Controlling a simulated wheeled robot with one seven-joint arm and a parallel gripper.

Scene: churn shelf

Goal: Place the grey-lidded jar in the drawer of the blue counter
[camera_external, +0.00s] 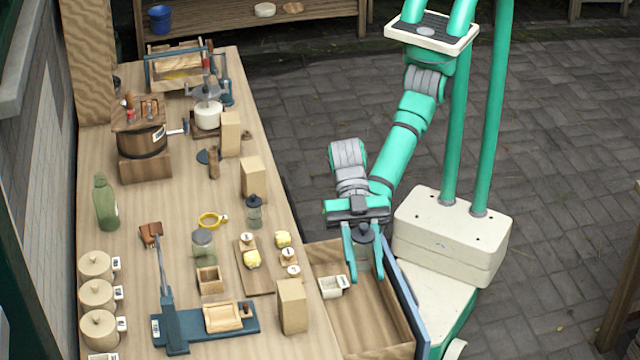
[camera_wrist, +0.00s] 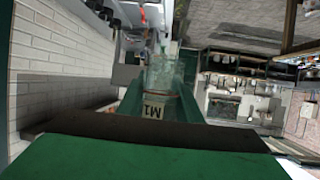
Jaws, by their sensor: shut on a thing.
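My gripper (camera_external: 363,262) points down and is shut on a clear jar with a dark grey lid (camera_external: 364,236). The jar is upright between the fingers, over the far part of the open drawer (camera_external: 375,322). I cannot tell whether its base touches the drawer floor. In the wrist view the clear jar (camera_wrist: 165,75) shows between the fingers, with a label reading "M1" in front of it. The drawer has wooden walls and a blue front (camera_external: 408,297), and it sticks out to the right of the counter.
Another dark-lidded jar (camera_external: 254,212) and a jar with a greyish lid (camera_external: 203,243) stand on the crowded wooden counter (camera_external: 190,290). The drawer's near part is clear.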

